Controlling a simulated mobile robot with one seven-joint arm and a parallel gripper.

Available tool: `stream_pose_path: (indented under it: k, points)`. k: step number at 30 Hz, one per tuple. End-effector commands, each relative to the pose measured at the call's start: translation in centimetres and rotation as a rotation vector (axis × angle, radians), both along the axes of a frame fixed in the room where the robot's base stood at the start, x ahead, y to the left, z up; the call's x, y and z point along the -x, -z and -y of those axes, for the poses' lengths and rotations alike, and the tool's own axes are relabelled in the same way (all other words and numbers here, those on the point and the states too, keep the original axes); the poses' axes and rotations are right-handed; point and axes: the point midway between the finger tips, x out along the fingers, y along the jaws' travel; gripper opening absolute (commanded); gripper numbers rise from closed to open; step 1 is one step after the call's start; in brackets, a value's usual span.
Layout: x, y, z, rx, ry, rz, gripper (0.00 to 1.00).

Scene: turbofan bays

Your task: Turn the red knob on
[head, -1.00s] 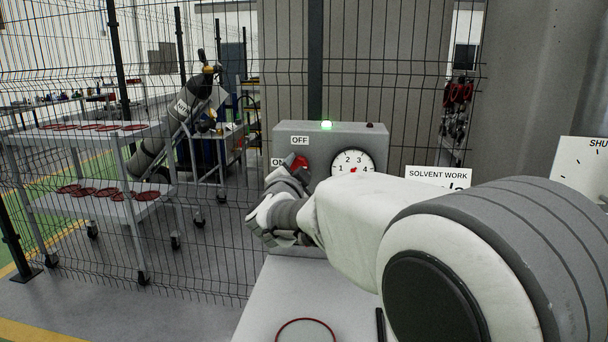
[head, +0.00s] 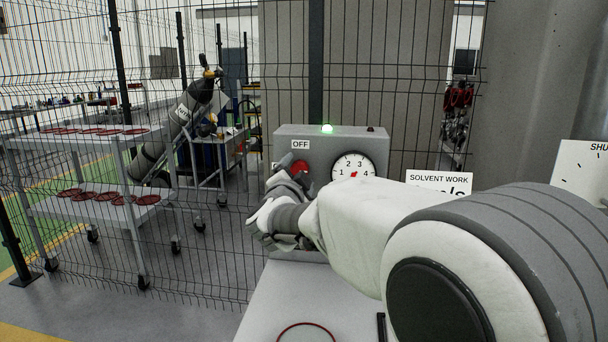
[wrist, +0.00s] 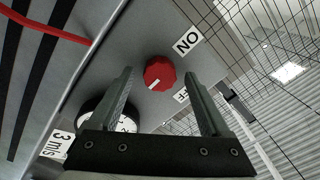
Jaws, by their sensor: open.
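The red knob (head: 301,167) is on the grey control box (head: 331,136), partly behind my gripper in the head view. In the wrist view the round knob (wrist: 159,73) shows whole, its white mark pointing to the picture's lower left. The ON label (wrist: 187,41) is above right of it and the OFF label (wrist: 181,97) below right, partly covered by a finger. My gripper (wrist: 158,76) is open and empty, its fingers on either side of the knob in the picture. I cannot tell whether the fingertips reach around it. In the head view my gripper (head: 285,178) is in front of the box's left part.
A dial gauge (head: 353,165) is right of the knob. A wire fence (head: 215,235) stands behind. A red ring (head: 306,326) lies on the front surface.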

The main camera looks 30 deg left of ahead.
Motion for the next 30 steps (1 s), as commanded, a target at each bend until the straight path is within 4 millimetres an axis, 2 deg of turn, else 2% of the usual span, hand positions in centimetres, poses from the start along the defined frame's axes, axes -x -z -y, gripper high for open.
stream_pose_path:
  k: [5, 8, 24, 30]
  points:
    - [0.7, 0.0, 0.2, 0.001, -0.001, 0.0, 0.81]
    - [1.9, -0.1, 0.5, 0.001, -0.002, -0.001, 0.81]
    - [12.9, -0.2, 4.1, 0.0, -0.002, 0.0, 0.81]
    - [15.7, -0.1, 4.9, -0.001, -0.001, 0.0, 0.81]
